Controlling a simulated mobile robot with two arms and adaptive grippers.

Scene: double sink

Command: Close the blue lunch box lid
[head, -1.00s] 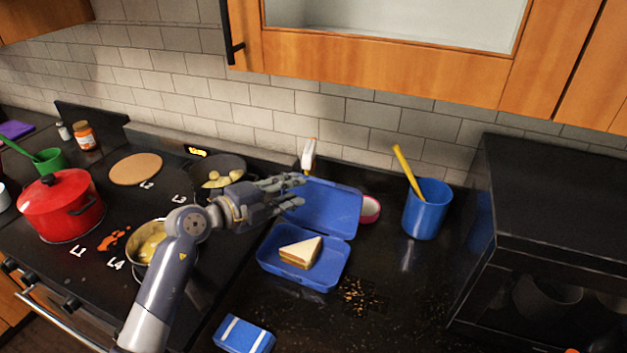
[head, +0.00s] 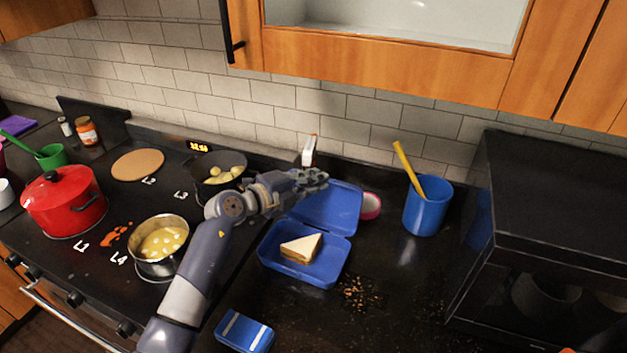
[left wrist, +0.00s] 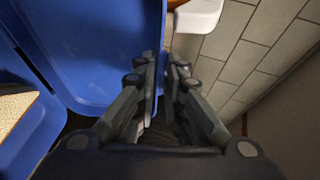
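The blue lunch box (head: 300,275) stands open on the dark counter with a sandwich half (head: 301,247) in it. Its lid (head: 333,208) is raised at the back; it also fills much of the left wrist view (left wrist: 105,55). My left gripper (head: 322,178) is at the lid's upper left edge and overlaps it in the head view. In the left wrist view, the fingers (left wrist: 165,65) are close together, with a narrow gap and nothing clearly held. The lid's edge runs beside the fingertips; I cannot tell whether they touch. My right gripper is not in view.
A blue cup (head: 427,207) with a yellow utensil stands to the right, before a black appliance (head: 550,220). A pink-rimmed bowl (head: 370,206) is behind the lid. A small blue box (head: 243,333) lies in front. Pots, including a red one (head: 64,203), stand on the stove to the left.

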